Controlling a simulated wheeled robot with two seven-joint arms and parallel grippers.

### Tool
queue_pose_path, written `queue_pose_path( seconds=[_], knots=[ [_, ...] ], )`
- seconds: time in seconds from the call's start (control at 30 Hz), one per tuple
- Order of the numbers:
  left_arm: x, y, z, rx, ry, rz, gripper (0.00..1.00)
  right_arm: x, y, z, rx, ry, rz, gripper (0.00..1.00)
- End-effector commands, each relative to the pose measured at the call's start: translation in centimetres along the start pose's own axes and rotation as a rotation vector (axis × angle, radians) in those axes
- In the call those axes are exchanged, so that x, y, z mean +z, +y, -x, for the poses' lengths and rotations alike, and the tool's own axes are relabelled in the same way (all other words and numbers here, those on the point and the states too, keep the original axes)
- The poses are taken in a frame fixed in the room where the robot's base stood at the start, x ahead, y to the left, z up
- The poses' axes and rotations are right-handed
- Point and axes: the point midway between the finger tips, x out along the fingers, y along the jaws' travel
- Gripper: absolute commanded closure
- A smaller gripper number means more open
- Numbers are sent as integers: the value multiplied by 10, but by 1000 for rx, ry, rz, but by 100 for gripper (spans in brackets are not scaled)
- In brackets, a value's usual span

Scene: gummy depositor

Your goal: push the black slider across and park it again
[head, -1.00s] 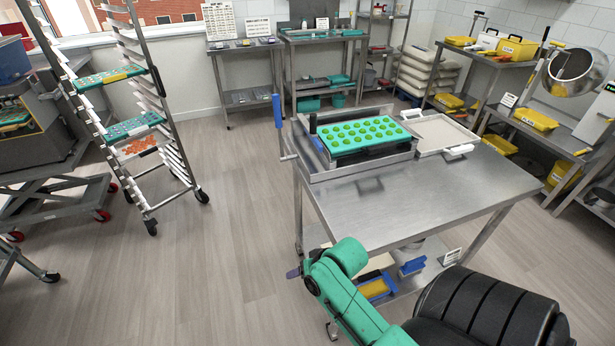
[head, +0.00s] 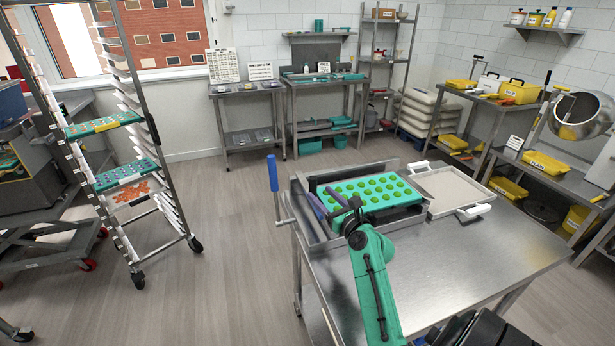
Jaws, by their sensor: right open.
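The depositor (head: 308,231) is a metal frame on the steel table. It holds a teal mould (head: 410,195) with green gummies in its cavities. My right gripper (head: 318,193), with purple fingers, is open over the depositor's left end, beside the mould's left edge. I cannot clearly make out the black slider now, as my fingers and black wrist cover that end. I cannot tell whether the fingers touch it. My left gripper is out of view.
A blue crank handle (head: 273,173) stands upright at the depositor's left side. A shallow tray (head: 452,187) with white handles sits to the right. The table's front (head: 470,268) is bare. A tall tray rack (head: 165,130) stands at the left.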

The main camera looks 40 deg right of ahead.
Motion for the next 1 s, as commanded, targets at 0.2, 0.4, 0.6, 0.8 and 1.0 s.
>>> queue_pose_path(
  seconds=[0.2,0.4,0.6,0.8,1.0],
  knots=[
    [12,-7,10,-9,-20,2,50,3,0,-58,1,0,2,39],
    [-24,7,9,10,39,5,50,0,0,-86,1,1,4,39],
    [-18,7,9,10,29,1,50,0,0,-89,1,2,5,39],
    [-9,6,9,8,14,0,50,-1,0,-89,1,2,4,89],
    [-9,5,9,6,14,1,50,-1,0,-89,2,2,4,100]
  ],
)
